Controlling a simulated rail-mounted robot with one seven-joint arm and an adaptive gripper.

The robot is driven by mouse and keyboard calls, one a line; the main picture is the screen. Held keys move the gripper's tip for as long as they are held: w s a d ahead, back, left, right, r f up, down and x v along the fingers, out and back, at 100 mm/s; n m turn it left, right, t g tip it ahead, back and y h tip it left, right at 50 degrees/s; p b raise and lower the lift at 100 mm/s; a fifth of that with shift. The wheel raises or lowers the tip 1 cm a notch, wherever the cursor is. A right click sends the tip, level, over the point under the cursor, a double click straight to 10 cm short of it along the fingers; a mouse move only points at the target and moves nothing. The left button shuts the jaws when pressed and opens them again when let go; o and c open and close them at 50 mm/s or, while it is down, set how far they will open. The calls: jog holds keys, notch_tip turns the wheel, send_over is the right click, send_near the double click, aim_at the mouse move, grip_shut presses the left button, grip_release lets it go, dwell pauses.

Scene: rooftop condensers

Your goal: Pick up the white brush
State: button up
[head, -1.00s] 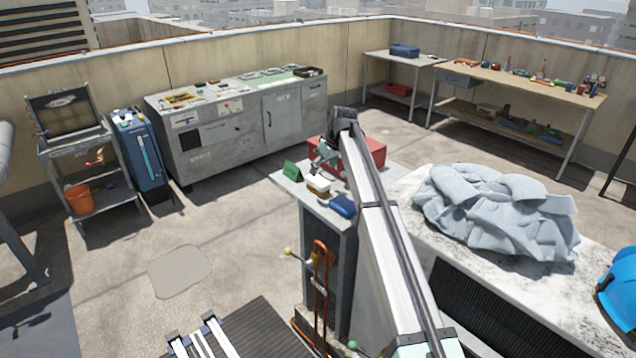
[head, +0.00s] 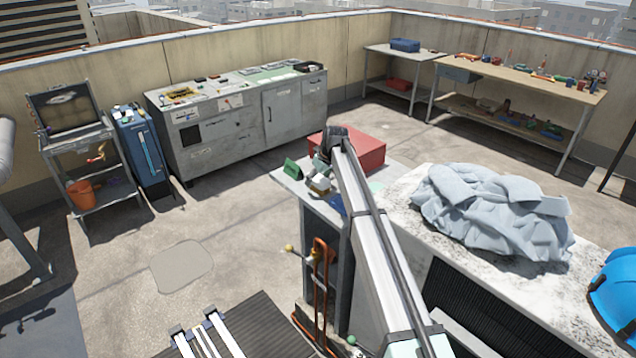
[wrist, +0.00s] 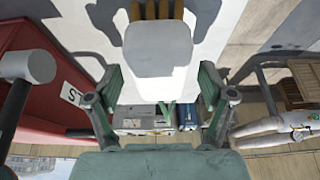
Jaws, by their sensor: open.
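The white brush (head: 319,187) lies on the small grey stand's top (head: 290,182) in the head view, partly hidden by my gripper. In the wrist view its white block (wrist: 158,48) shows large at upper middle, with brownish-yellow bristles at the top edge. My gripper (wrist: 160,80) is open, its two green-grey fingers set apart left and right of the block's lower end. Nothing is held. In the head view my gripper (head: 321,172) is close over the brush; I cannot tell whether it touches.
A red box (head: 367,150) stands just behind the gripper, and its red side (wrist: 60,85) fills the wrist view's left. A green card (head: 292,168) stands left of the brush. A blue item (head: 336,205) is partly hidden by my arm. Grey cloth (head: 490,210) lies right.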

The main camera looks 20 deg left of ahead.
jog(key=shift+f, duration=0.25)
dwell(0.4)
jog(key=c, duration=1.3)
